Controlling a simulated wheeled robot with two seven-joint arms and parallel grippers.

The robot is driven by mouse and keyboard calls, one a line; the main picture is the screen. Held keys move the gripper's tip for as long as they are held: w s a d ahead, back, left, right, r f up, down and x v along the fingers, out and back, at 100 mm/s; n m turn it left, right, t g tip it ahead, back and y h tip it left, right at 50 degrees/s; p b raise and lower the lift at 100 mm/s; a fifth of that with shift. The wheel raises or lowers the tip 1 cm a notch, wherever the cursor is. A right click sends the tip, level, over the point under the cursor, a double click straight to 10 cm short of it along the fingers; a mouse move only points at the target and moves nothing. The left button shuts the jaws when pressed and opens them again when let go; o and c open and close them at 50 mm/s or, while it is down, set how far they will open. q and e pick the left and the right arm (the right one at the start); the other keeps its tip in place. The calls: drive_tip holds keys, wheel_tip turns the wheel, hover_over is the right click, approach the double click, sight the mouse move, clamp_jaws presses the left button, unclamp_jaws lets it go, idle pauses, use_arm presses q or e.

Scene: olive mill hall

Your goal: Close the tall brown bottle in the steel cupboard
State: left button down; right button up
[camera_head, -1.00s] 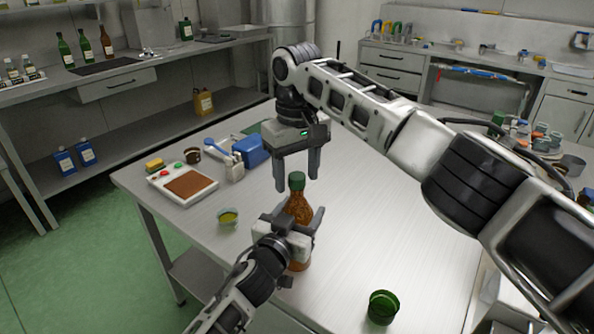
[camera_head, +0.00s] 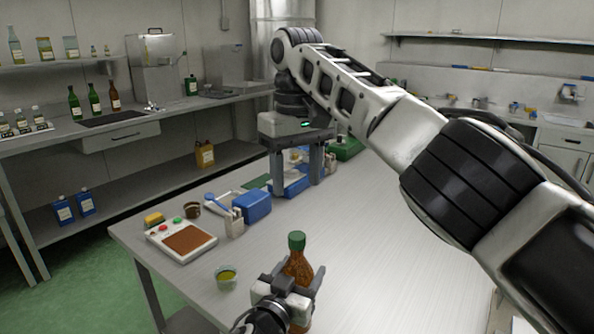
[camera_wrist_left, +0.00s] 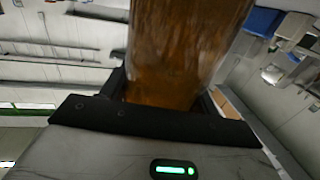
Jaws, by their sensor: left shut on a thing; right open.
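A brown bottle (camera_head: 299,268) with a green cap (camera_head: 296,240) on its top stands upright over the front part of the steel table (camera_head: 375,255). My left gripper (camera_head: 296,284) is shut on the bottle's lower body; the brown glass also fills the gap between the fingers in the left wrist view (camera_wrist_left: 180,60). My right gripper (camera_head: 297,170) is open and empty, with fingers pointing down, above and behind the bottle and apart from it. Whether the bottle's base touches the table is hidden. I cannot identify a steel cupboard in view.
A small cup of yellow-green liquid (camera_head: 227,277) is left of the bottle. A scale with a brown plate (camera_head: 186,240), a blue box (camera_head: 252,206) and a green box (camera_head: 345,147) are farther back. Several bottles stand on the left bench (camera_head: 150,118). The table's right side looks clear.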

idle(0.3)
use_arm(q)
drive_tip(key=shift+c, duration=1.5)
unclamp_jaws()
drive_tip(key=shift+s, duration=0.15)
drive_tip(key=v, duration=1.5)
drive_tip(key=shift+s+a, duration=0.2)
drive_tip(key=shift+s, duration=0.15)
